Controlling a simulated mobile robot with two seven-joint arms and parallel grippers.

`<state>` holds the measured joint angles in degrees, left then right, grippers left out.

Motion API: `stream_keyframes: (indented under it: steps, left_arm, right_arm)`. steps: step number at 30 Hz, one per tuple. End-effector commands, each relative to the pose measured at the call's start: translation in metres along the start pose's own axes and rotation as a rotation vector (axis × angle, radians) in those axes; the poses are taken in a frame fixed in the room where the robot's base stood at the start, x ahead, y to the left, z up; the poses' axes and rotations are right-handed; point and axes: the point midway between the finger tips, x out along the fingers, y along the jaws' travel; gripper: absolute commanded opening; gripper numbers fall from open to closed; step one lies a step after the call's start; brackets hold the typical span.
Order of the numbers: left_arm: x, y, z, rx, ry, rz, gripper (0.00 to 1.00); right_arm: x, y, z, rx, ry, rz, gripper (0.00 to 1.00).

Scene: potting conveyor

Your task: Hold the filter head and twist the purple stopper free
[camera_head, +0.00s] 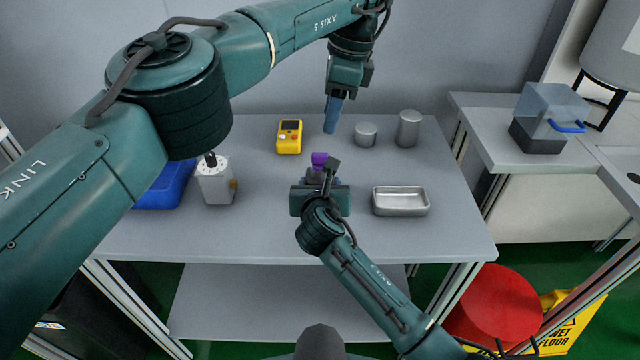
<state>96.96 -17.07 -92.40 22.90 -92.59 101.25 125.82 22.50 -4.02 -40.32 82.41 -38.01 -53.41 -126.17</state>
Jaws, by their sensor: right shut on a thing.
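The purple stopper (319,158) shows just beyond my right gripper, near the middle of the grey table. My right gripper (325,176) is low over the table and shut on the filter head, which is mostly hidden behind the gripper and wrist. The stopper sits at the far side of this grip. My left gripper (332,122) points down above the back of the table, higher than the stopper and a little to its right, apart from it. Its blue fingers are seen edge-on, so their gap cannot be told.
A yellow meter (289,138) and two grey metal cylinders (408,129) (365,134) stand at the back. A metal tray (400,201) lies at right. A white bottle-like device (215,181) and blue bin (160,188) are at left. The front table area is clear.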

Motion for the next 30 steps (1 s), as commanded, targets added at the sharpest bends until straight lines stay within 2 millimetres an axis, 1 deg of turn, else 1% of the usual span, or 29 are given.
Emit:
stream_keyframes:
  steps: [7, 8, 17, 26, 29, 30]
  left_arm:
    - [-0.002, 0.000, 0.000, 0.000, 0.000, 0.000, 0.39]
    - [-0.002, 0.000, 0.000, 0.000, 0.000, 0.000, 0.39]
    - [-0.002, 0.000, 0.000, -0.001, 0.000, 0.000, 0.39]
    - [-0.002, 0.000, 0.000, -0.001, 0.000, 0.000, 0.39]
    - [-0.002, 0.000, 0.000, -0.001, 0.000, 0.000, 0.39]
    - [-0.002, 0.000, 0.000, -0.001, 0.000, 0.000, 0.39]
  right_arm:
    - [0.000, 0.000, -0.001, 0.000, 0.001, -0.001, 0.21]
    - [0.000, 0.000, -0.001, 0.000, 0.001, -0.001, 0.53]
    - [0.000, 0.000, 0.000, 0.000, 0.001, -0.001, 0.78]
    - [-0.003, 0.000, 0.000, 0.000, 0.000, 0.000, 0.78]
    - [-0.012, 0.000, 0.000, -0.001, -0.001, 0.000, 0.78]
    - [-0.018, 0.000, -0.001, 0.000, -0.001, 0.001, 0.78]
